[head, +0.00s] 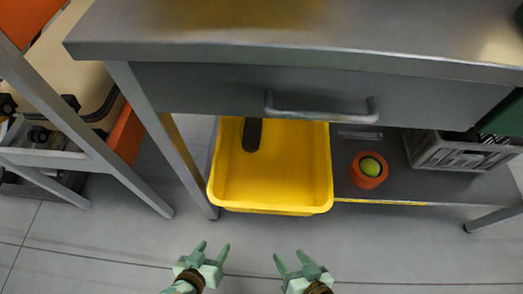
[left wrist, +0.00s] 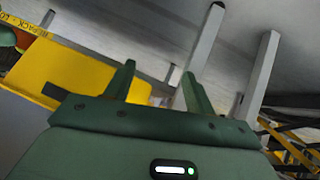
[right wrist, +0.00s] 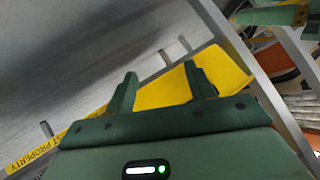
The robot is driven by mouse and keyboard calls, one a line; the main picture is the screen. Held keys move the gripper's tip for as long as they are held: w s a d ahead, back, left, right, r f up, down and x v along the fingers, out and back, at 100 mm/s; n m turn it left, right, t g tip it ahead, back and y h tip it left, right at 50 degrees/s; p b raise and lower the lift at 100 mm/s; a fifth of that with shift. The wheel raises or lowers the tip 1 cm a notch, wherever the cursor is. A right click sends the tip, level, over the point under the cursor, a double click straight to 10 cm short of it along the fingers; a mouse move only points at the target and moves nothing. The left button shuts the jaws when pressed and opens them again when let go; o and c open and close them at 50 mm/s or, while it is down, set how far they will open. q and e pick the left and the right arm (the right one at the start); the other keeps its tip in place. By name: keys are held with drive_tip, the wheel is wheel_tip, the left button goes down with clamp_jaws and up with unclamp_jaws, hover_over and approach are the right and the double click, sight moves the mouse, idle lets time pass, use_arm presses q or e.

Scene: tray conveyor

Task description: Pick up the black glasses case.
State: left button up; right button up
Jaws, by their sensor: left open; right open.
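A black elongated object, which looks like the black glasses case (head: 252,134), lies in the yellow tray (head: 272,211) at its back left. Its far end is cut off by the table edge above. My left gripper (head: 213,254) is open and empty over the floor, in front of the tray and apart from it. My right gripper (head: 291,263) is open and empty to its right, also short of the tray. The yellow tray also shows in the left wrist view (left wrist: 75,68) and the right wrist view (right wrist: 225,75); I cannot make out the case there.
A grey table with a drawer handle (head: 322,107) overhangs the tray. A metal-framed cart (head: 80,130) stands left. The front floor is clear.

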use_arm(q)
drive_tip(key=a+n+t+y, duration=0.1)
drive_tip(key=n+t, duration=0.1)
drive_tip(key=n, duration=0.3)
drive_tip(key=a+r+n+t, duration=0.1)
drive_tip(key=n+t, duration=0.2)
drive_tip(key=n, duration=0.3)
drive_tip(key=s+a+n+t+y, duration=0.1)
drive_tip(key=n+t, duration=0.2)
drive_tip(key=n, duration=0.3)
drive_tip(key=shift+r+y, duration=0.2)
drive_tip(key=shift+y, duration=0.1)
use_arm(e)
drive_tip(key=d+m+t+h, duration=0.5)
drive_tip(key=d+m+t, duration=0.3)
drive_tip(key=m, duration=1)
drive_tip(key=d, duration=0.2)
drive_tip(key=shift+d+f+m+t+h, duration=0.3)
drive_tip(key=shift+d+m+h, duration=0.05)
drive_tip(key=shift+m+h, duration=0.05)
use_arm(q)
drive_tip(key=w+d, duration=0.1)
drive_tip(key=w, duration=1.3)
drive_tip(key=shift+d, duration=0.3)
use_arm(e)
drive_tip(key=w+a, duration=0.1)
drive_tip(key=w, duration=1.3)
drive_tip(key=shift+a, duration=0.3)
